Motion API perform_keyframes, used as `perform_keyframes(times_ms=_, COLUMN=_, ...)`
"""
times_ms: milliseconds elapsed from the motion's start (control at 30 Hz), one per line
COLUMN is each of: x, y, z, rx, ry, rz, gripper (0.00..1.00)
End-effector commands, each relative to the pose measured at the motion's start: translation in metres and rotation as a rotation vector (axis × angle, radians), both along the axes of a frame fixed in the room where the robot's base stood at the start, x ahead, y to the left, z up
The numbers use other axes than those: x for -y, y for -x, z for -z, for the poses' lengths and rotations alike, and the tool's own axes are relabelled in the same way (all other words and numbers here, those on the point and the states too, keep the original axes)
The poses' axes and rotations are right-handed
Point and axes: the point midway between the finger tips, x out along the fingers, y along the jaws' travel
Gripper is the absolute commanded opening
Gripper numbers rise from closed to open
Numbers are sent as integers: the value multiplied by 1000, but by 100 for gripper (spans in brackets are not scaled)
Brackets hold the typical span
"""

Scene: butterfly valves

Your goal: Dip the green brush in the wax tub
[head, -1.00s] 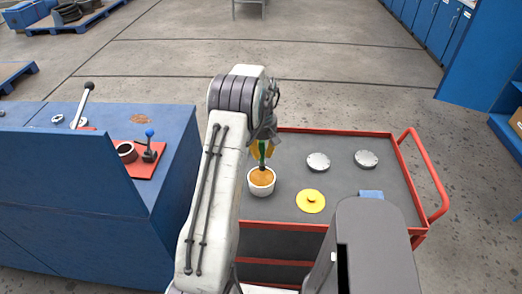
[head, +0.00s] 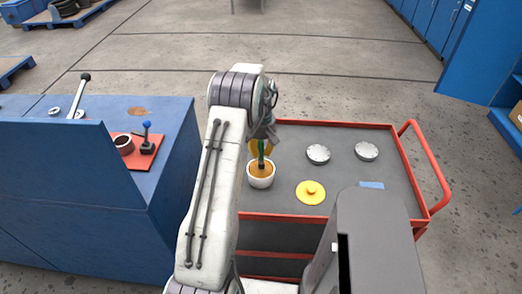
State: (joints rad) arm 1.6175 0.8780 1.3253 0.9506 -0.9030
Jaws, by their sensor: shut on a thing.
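The wax tub (head: 261,182) is a small white round tub with orange-brown wax, standing on the left part of the grey cart top. The green brush (head: 261,149) is upright, with its dark lower end over or in the tub's wax; I cannot tell how deep it reaches. My gripper (head: 262,143) is shut on the green brush, just above the tub, and is partly hidden by my arm.
The red-edged cart (head: 325,216) also bears a yellow lid (head: 310,192), two silver discs (head: 318,153) (head: 366,151) and a blue item (head: 371,185). At left, a blue bench (head: 175,150) bears a red plate (head: 138,162) with a blue-knobbed lever (head: 147,138).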

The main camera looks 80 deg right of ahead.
Motion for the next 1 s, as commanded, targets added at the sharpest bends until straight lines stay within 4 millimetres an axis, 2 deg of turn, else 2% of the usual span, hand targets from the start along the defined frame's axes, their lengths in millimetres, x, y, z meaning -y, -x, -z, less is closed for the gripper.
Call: perform_keyframes(times_ms=1000, x=0, y=0, z=7, rx=0, ry=0, rz=0, gripper=0)
